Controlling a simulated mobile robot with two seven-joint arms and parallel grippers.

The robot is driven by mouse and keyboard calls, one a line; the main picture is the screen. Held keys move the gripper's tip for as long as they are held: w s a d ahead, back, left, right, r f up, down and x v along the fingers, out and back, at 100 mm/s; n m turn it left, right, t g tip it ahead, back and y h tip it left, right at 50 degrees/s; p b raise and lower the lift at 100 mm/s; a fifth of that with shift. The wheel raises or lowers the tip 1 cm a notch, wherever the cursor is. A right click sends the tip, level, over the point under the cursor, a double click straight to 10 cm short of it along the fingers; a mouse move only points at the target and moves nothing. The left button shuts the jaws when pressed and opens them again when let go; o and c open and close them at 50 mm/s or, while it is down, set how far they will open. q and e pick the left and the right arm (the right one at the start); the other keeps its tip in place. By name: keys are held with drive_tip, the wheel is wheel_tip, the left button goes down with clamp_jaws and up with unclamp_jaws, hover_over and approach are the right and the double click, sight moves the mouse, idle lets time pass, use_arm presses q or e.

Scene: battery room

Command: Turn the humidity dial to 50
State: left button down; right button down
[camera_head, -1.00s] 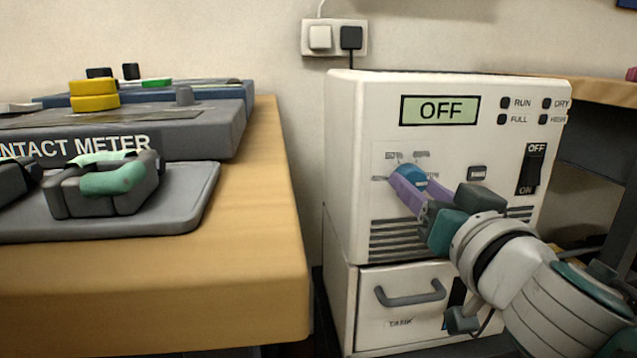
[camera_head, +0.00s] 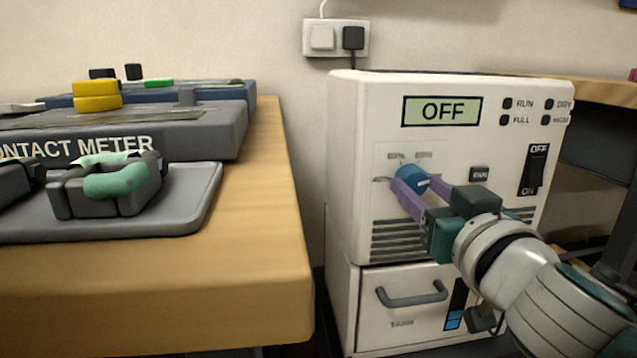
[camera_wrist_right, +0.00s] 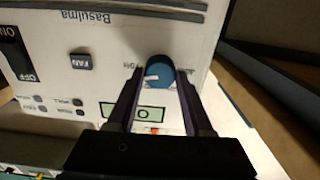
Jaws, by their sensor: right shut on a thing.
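The humidity dial (camera_head: 412,177) is a round blue knob on the front of a white machine (camera_head: 345,160). It also shows in the right wrist view (camera_wrist_right: 160,72), with a white pointer mark on its face. My right gripper (camera_head: 408,191) is shut on the dial, its two purple fingers on either side of it. The labels around the dial are partly hidden and too small to read. The display (camera_head: 441,111) reads OFF. The power switch (camera_head: 534,170), marked OFF and ON, is at the machine's right. My left gripper is not in view.
A wooden table (camera_head: 270,200) with a contact meter (camera_head: 215,130) and a grey tray (camera_head: 190,215) stands at the left. A drawer with a grey handle (camera_head: 411,294) is below the dial. A wall socket (camera_head: 335,38) is behind the machine.

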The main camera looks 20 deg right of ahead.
drive_tip(key=n, duration=0.5)
drive_tip(key=shift+n, duration=0.3)
drive_tip(key=n, duration=1.1)
drive_tip(key=shift+p, duration=0.3)
drive_tip(key=shift+n, duration=2.2)
drive_tip(key=shift+c, duration=1.5)
unclamp_jaws()
